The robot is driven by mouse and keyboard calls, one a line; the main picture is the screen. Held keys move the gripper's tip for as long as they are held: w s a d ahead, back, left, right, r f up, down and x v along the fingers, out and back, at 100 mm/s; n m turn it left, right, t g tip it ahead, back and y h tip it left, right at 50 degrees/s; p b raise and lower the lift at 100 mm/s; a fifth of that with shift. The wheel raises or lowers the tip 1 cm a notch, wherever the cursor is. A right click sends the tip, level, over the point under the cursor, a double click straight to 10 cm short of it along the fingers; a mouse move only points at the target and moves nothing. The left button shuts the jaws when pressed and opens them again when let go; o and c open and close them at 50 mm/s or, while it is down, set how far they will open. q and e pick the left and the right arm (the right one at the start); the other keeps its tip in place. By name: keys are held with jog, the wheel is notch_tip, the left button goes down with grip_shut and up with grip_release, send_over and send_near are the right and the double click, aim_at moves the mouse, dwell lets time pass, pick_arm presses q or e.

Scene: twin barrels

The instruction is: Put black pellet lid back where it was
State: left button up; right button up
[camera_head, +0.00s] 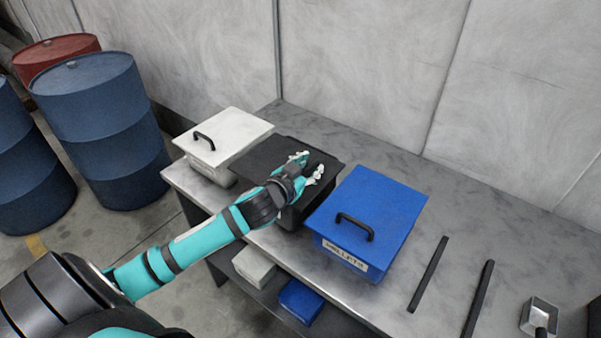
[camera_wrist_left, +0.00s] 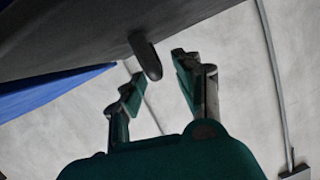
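A black bin (camera_head: 291,218) stands on the workbench between a white bin and a blue bin. Its flat black lid (camera_head: 262,158) shows on top of it, partly hidden by my left arm. My left gripper (camera_head: 309,167) is open above the lid's right part. In the left wrist view, the dark lid (camera_wrist_left: 85,30) fills the upper left. Its rounded handle (camera_wrist_left: 146,56) sticks out close to the open fingertips (camera_wrist_left: 158,70), with no clear grip on it. I cannot tell exactly how the lid is seated. My right gripper is not in view.
The white bin's lid (camera_head: 232,130) and the blue bin's lid (camera_head: 385,200) have black handles. Blue barrels (camera_head: 105,125) stand at left.

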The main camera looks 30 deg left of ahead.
pick_arm(q)
jog(key=b+v, duration=0.1)
jog(key=v, duration=1)
jog(key=shift+s+b, duration=0.2)
jog(key=shift+b, duration=0.1)
jog(key=s+d+f+g+h, duration=0.1)
jog(key=s+d+f+g, duration=0.5)
jog(key=s+f, duration=0.4)
jog(key=s+d+f+g, duration=0.5)
jog(key=s+f, duration=0.4)
jog(key=s, duration=0.2)
notch_tip(320, 180, down, 25)
jog(key=g, duration=0.2)
jog(key=s+a+f+m, duration=0.1)
jog(key=s+a+f, duration=0.1)
jog(key=s+f, duration=1.4)
jog(key=shift+s+a+f+g, duration=0.2)
jog(key=shift+a+f+g, duration=0.1)
jog(key=shift+a+f, duration=0.1)
